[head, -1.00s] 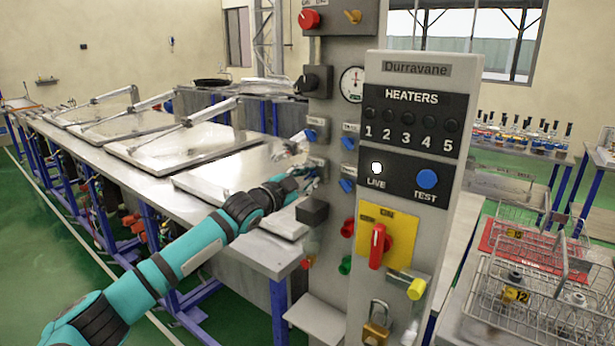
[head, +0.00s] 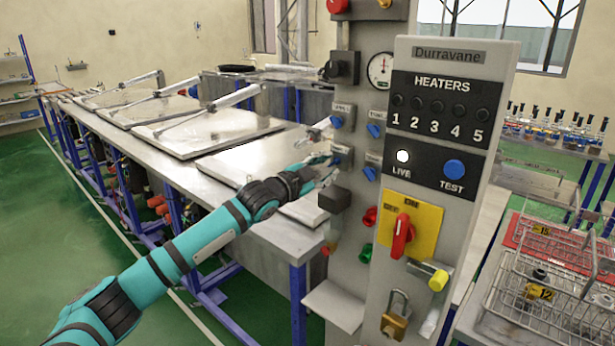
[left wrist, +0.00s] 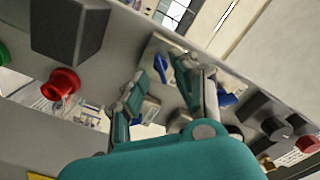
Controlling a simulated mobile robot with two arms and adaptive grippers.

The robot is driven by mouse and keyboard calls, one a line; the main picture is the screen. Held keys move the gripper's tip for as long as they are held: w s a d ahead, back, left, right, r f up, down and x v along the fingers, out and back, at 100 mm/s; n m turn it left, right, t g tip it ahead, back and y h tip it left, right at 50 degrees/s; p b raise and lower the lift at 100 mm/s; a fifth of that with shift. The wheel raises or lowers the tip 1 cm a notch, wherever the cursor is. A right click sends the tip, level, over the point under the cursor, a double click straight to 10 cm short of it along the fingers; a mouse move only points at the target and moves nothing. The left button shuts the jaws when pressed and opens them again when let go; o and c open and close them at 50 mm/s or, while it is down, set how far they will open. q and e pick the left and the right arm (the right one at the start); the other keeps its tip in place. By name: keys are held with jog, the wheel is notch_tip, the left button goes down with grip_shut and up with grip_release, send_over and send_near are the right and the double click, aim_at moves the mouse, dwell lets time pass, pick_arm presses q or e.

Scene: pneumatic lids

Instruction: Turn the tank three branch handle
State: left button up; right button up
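Several small blue handles sit on the grey valve panel (head: 352,205): upper left (head: 337,122), upper right (head: 375,130), lower left (head: 337,160) and lower right (head: 370,173). Their labels are too small to read, so I cannot tell which is tank three's. My left gripper (head: 328,172) is at the panel's left side, close to the lower-left handle. In the left wrist view its two fingers (left wrist: 163,78) stand apart, with blue parts (left wrist: 225,99) close to them. Whether a finger touches a handle is unclear. My right gripper is not in view.
A dark block (head: 334,199) juts out just below the left gripper. Red (head: 370,216) and green (head: 366,253) knobs sit lower. The heater cabinet (head: 440,250) stands at right. A long bench with flat lids (head: 205,135) runs behind my left arm.

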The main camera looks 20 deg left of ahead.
pick_arm(q)
jog(key=v, duration=0.9)
jog(key=shift+s+a, duration=0.15)
jog(key=shift+s, duration=0.15)
